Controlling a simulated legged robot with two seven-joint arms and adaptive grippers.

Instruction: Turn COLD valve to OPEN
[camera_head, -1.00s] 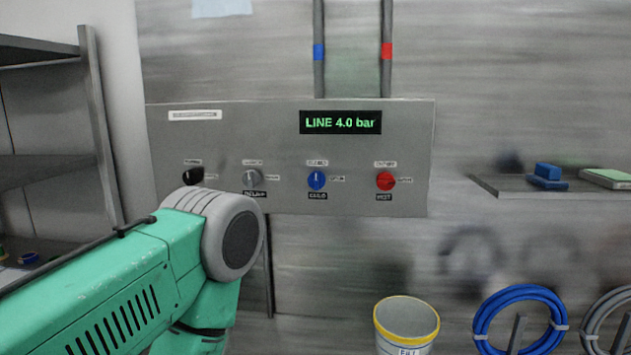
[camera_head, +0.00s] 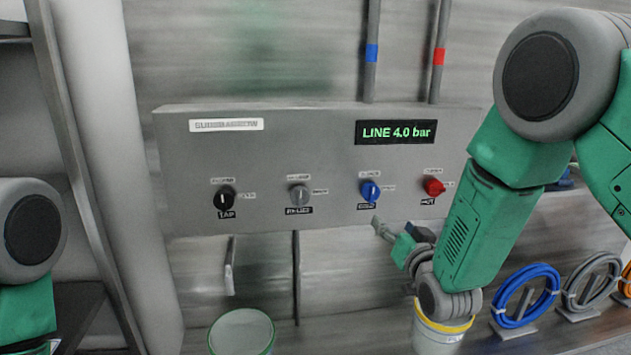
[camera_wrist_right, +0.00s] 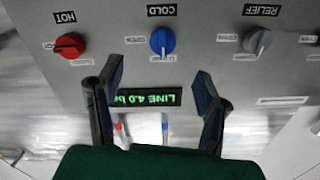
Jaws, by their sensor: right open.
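The COLD valve is a blue knob (camera_head: 370,191) on the grey panel (camera_head: 300,135), between the grey RELIEF knob (camera_head: 299,195) and the red HOT knob (camera_head: 434,187). Its pointer looks upright. In the right wrist view, upside down, the blue knob (camera_wrist_right: 163,40) lies beyond and between the two fingers. My right gripper (camera_wrist_right: 158,85) is open and empty, with a gap to the knob. In the head view my right gripper (camera_head: 393,225) is just below and right of the blue knob. My left arm shows at the left edge; its gripper is out of view.
A black TAP knob (camera_head: 224,198) is at the panel's left. The display (camera_head: 396,132) reads LINE 4.0 bar. Pipes with blue and red bands rise above. Buckets (camera_head: 241,332) and hose coils (camera_head: 525,296) stand below. A shelf (camera_head: 70,130) is at the left.

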